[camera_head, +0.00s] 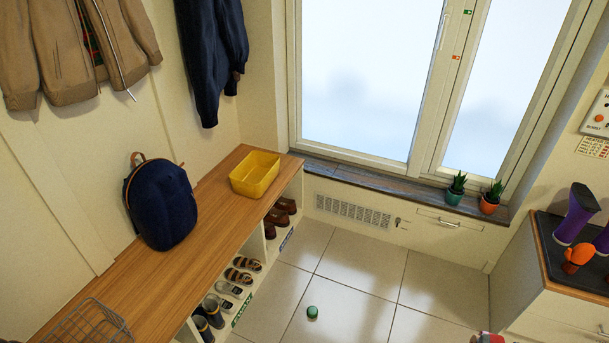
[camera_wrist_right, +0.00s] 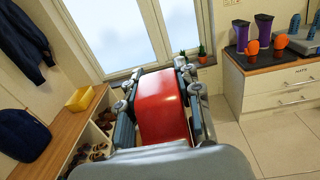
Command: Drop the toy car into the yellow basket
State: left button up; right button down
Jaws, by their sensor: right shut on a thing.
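The yellow basket (camera_head: 255,174) stands on the far end of the wooden bench top in the head view, and it looks empty. It also shows in the wrist view (camera_wrist_right: 80,98), to the left of my right gripper. My right gripper (camera_wrist_right: 158,88) is shut on a glossy red thing, which I take to be the toy car (camera_wrist_right: 163,110). It is held in the air, well away from the basket. In the head view only a bit of red and grey (camera_head: 488,338) shows at the bottom right edge. My left gripper is not in view.
A navy backpack (camera_head: 161,203) and a wire basket (camera_head: 88,325) stand on the bench (camera_head: 190,243), above shoe cubbies. A small green object (camera_head: 312,312) lies on the tiled floor. Potted plants (camera_head: 456,190) line the window sill. A cabinet (camera_head: 555,265) stands at right.

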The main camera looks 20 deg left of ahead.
aim_at(260, 178)
jog(key=i+l+z, duration=0.1)
jog(key=i+l, duration=0.25)
jog(key=i+l+z, duration=0.1)
jog(key=i+l, duration=0.2)
jog(key=i, duration=0.2)
jog(key=i+l+z, duration=0.1)
jog(key=i+l, duration=0.2)
jog(key=i, duration=0.15)
jog(key=i+u, duration=0.25)
jog(key=u, duration=0.2)
jog(key=i+u, duration=0.3)
jog(key=u, duration=0.2)
jog(key=i+l+u, duration=0.15)
jog(key=u, duration=0.3)
jog(key=i+l+u, duration=0.25)
jog(key=u, duration=0.25)
jog(key=i+l+u, duration=0.1)
jog(key=i+u, duration=0.2)
jog(key=u, duration=0.15)
jog(key=i+l+u, duration=0.25)
jog(key=u, duration=0.2)
jog(key=i+l+u, duration=0.25)
jog(key=u, duration=0.2)
jog(key=i+l+u, duration=0.15)
jog(key=l+u, duration=0.25)
